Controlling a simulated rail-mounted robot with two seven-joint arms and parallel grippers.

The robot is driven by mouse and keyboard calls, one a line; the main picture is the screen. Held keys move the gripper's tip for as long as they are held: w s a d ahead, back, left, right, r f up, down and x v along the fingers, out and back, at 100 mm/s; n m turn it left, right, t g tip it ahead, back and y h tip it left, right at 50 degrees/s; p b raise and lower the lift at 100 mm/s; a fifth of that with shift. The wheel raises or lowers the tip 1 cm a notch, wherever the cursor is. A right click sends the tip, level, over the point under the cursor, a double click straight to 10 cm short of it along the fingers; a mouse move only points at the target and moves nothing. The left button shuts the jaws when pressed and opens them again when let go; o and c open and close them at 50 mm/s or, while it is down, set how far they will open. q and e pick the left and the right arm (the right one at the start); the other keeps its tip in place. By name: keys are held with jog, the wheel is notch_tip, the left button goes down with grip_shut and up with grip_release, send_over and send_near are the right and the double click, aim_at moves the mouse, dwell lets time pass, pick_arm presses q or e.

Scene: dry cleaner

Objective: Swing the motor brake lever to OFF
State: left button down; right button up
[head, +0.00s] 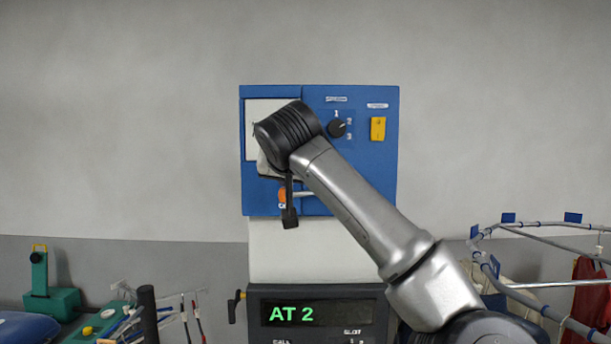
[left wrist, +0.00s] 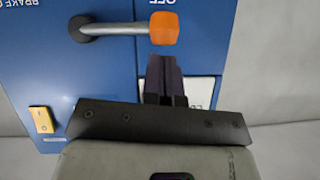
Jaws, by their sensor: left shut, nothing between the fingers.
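The motor brake lever is a grey rod (left wrist: 115,28) with an orange knob (left wrist: 164,28), on the blue panel. In the left wrist view, which is upside down, its pivot is at left and the knob lies beside the OFF label (left wrist: 162,2). In the head view the knob (head: 282,195) is partly covered by my left gripper (head: 290,218), and the rod extends right from it. My left gripper's dark fingers (left wrist: 165,65) are shut and empty, just short of the knob in the wrist view. Whether they touch it is unclear. My right gripper is out of view.
The panel (head: 362,180) also carries a black rotary knob (head: 336,128) and a yellow switch (head: 378,129). Below is a display reading AT 2 (head: 291,315). A curved rail (head: 535,225) stands at right. Green equipment (head: 62,302) is at lower left.

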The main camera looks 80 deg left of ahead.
pick_arm(q)
jog(key=shift+s+a+f+b, duration=0.1)
jog(key=shift+s+f+b, duration=0.2)
jog(key=shift+f, duration=0.25)
dwell(0.4)
jog(key=a+r+p+v, duration=0.1)
jog(key=r+v, duration=0.1)
jog(key=v, duration=1)
jog(key=shift+d+r, duration=0.2)
jog(key=shift+r, duration=0.2)
jog(key=shift+s, duration=0.1)
